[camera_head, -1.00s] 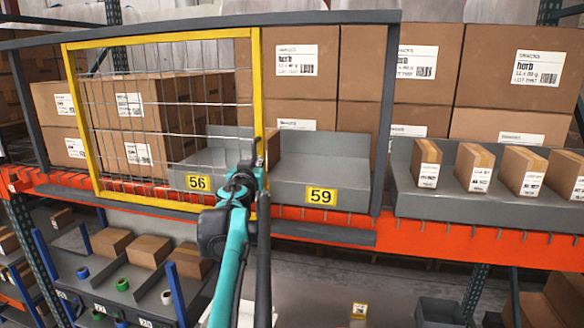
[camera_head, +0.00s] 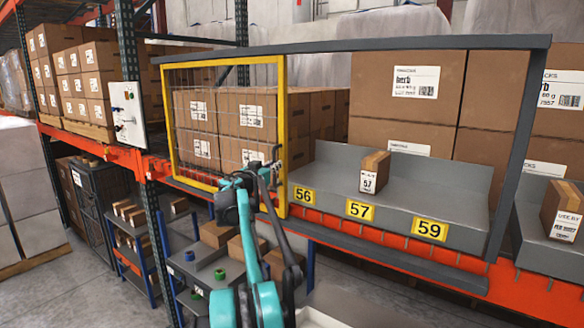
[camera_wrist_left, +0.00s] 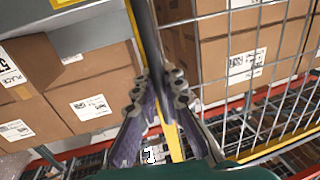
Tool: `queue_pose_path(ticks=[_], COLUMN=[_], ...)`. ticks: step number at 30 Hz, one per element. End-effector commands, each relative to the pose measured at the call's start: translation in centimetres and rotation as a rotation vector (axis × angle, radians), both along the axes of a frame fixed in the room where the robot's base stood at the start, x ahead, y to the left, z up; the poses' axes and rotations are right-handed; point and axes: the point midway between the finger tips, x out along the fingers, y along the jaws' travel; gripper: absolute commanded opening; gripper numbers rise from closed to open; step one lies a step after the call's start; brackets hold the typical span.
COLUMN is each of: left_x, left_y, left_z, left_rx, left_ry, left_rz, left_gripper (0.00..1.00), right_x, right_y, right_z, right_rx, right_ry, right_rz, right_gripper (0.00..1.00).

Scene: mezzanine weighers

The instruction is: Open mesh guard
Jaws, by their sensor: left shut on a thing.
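The mesh guard (camera_head: 282,110) is a wire panel in a yellow frame, standing at the left part of a dark grey surround. Label 56 (camera_head: 303,195) is just right of its lower corner, and the bay to the right is uncovered. My left gripper (camera_head: 272,172) is at the guard's right-hand upright. In the left wrist view the gripper (camera_wrist_left: 158,92) is shut on a grey upright bar along the guard's yellow edge (camera_wrist_left: 173,142). Mesh and cartons show to the right of that bar. My right gripper is not in view.
A small carton (camera_head: 374,172) stands in the grey tray (camera_head: 440,195) above labels 57 (camera_head: 360,209) and 59 (camera_head: 430,229). A white control box (camera_head: 127,115) is left of the guard. An orange beam (camera_head: 400,262) runs below. Large cartons (camera_head: 405,90) stand behind.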

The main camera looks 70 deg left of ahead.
Motion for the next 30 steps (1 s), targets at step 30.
queue_pose_path(ticks=[30], left_x=[-1.4], left_y=[2.3], left_z=[0.0], left_rx=[0.001], left_ry=[-0.001], left_rz=[-0.001], left_gripper=[0.32], right_x=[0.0], right_y=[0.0], right_z=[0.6], right_rx=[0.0], right_ry=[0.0], right_rz=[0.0], right_gripper=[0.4])
